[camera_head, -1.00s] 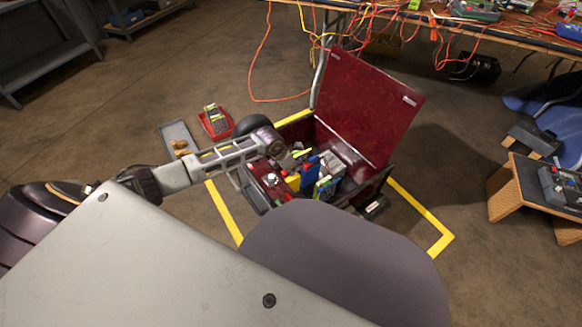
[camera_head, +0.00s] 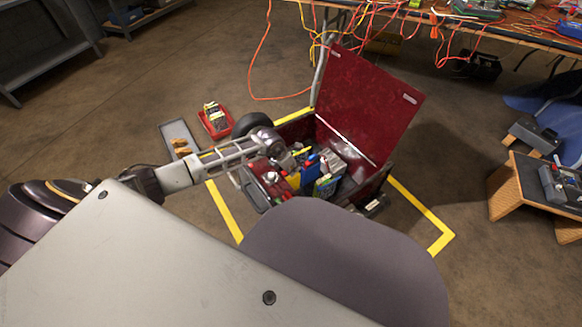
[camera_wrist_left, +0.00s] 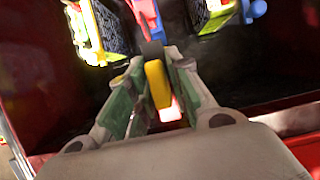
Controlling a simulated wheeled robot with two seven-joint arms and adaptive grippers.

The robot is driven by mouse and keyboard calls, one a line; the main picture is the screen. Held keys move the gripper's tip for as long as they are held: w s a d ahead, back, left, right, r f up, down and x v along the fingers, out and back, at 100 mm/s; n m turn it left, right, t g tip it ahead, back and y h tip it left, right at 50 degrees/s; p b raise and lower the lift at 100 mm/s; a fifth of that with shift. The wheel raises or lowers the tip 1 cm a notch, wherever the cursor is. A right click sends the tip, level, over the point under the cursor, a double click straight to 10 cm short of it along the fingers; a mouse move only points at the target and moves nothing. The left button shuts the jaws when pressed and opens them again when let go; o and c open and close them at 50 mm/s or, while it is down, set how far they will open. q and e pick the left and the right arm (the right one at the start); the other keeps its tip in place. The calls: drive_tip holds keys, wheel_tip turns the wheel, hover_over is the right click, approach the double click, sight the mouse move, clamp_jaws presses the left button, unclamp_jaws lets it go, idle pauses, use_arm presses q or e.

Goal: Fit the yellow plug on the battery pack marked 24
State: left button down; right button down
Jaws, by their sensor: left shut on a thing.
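My left gripper (camera_wrist_left: 163,60) is shut on the yellow plug (camera_wrist_left: 157,84), which sits between the fingers in the left wrist view. In the head view this gripper (camera_head: 292,158) reaches down into the open red box. Battery packs stand in the box: one with a yellow-green edge (camera_wrist_left: 96,30) is left of the fingertips in the wrist view, and a green-edged one (camera_head: 325,186) shows in the head view. I cannot read the number 24 on any pack. The plug looks apart from the packs, but blur leaves this unsure. My right gripper is out of view.
The box's raised red lid (camera_head: 365,105) stands behind the packs. A red tray (camera_head: 215,124) and a grey tray (camera_head: 178,137) lie on the floor to the left. A cable-strewn table (camera_head: 480,35) is at the back, and a wooden stand (camera_head: 505,200) is at the right.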

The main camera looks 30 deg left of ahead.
use_arm(q)
drive_tip(key=shift+f, duration=0.95)
idle(0.3)
drive_tip(key=c, duration=1.2)
unclamp_jaws()
drive_tip(key=shift+c, duration=0.2)
drive_tip(key=shift+r, duration=0.1)
drive_tip(key=v, duration=1.1)
drive_tip(key=shift+s+r, duration=0.2)
drive_tip(key=shift+r, duration=0.2)
drive_tip(key=shift+r, duration=0.1)
wheel_tip(320, 180, up, 9)
drive_tip(key=p, duration=0.9)
drive_tip(key=shift+r+p, duration=0.35)
drive_tip(key=shift+p, duration=0.1)
